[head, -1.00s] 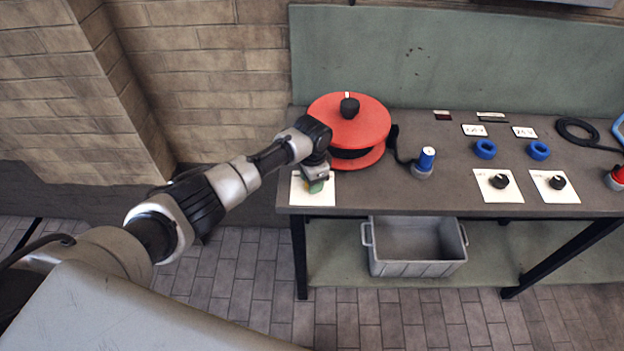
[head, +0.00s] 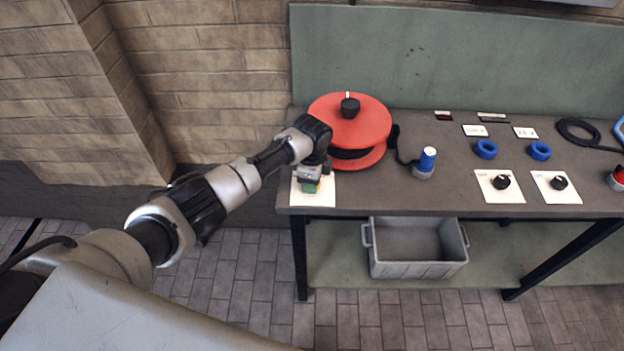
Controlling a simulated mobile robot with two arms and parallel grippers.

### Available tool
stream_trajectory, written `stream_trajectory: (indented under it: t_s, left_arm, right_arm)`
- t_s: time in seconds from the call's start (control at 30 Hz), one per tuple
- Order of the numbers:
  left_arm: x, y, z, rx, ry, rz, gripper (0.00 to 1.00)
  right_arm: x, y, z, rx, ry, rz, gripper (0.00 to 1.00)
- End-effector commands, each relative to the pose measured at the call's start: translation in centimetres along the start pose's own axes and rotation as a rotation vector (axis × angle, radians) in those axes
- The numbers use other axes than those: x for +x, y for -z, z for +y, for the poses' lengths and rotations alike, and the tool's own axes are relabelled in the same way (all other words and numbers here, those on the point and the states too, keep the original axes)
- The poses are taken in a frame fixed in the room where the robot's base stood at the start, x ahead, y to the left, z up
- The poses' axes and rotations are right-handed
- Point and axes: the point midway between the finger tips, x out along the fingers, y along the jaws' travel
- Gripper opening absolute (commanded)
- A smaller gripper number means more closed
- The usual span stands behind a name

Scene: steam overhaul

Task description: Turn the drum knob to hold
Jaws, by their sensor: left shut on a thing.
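A red cable drum (head: 372,124) stands at the left end of the grey workbench, with black cable between its two discs and a black knob-like hub (head: 350,107) on top. A white plate (head: 325,196) lies at the bench's front left corner, in front of the drum. My left gripper (head: 310,184) points down over this plate and is shut on the drum knob there. The gripper hides most of the knob. A small green patch shows at the fingertips. My right gripper is not in view.
To the right stand a blue plug (head: 427,159), two blue rings, and two white plates with black knobs (head: 501,182). A grey crate (head: 418,270) sits on the shelf below. The green back panel (head: 450,60) rises behind the bench.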

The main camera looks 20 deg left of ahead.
Motion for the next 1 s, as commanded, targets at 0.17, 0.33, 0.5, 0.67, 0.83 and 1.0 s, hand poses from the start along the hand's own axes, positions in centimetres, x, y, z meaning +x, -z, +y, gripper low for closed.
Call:
stream_trajectory:
  t_s: [0.17, 0.33, 0.5, 0.67, 0.83, 1.0]
  left_arm:
    - [-0.27, 0.09, -0.18, 0.015, 0.006, 0.004, 0.18]
    - [-0.28, 0.09, -0.18, 0.016, 0.006, 0.003, 0.18]
    - [-0.28, 0.09, -0.19, 0.016, 0.006, 0.003, 0.45]
    - [-0.2, 0.06, -0.13, 0.015, 0.004, 0.002, 0.67]
    - [-0.11, 0.04, -0.07, 0.014, 0.002, 0.001, 0.67]
    - [-0.59, 0.03, -0.1, 0.014, 0.002, 0.002, 0.67]
  right_arm:
    - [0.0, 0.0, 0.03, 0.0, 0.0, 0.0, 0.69]
    - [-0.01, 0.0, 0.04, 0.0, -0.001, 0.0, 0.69]
    - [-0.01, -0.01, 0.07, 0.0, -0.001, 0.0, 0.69]
    - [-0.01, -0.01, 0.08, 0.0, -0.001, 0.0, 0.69]
    - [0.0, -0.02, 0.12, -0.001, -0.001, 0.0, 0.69]
    - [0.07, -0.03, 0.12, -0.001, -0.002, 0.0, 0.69]
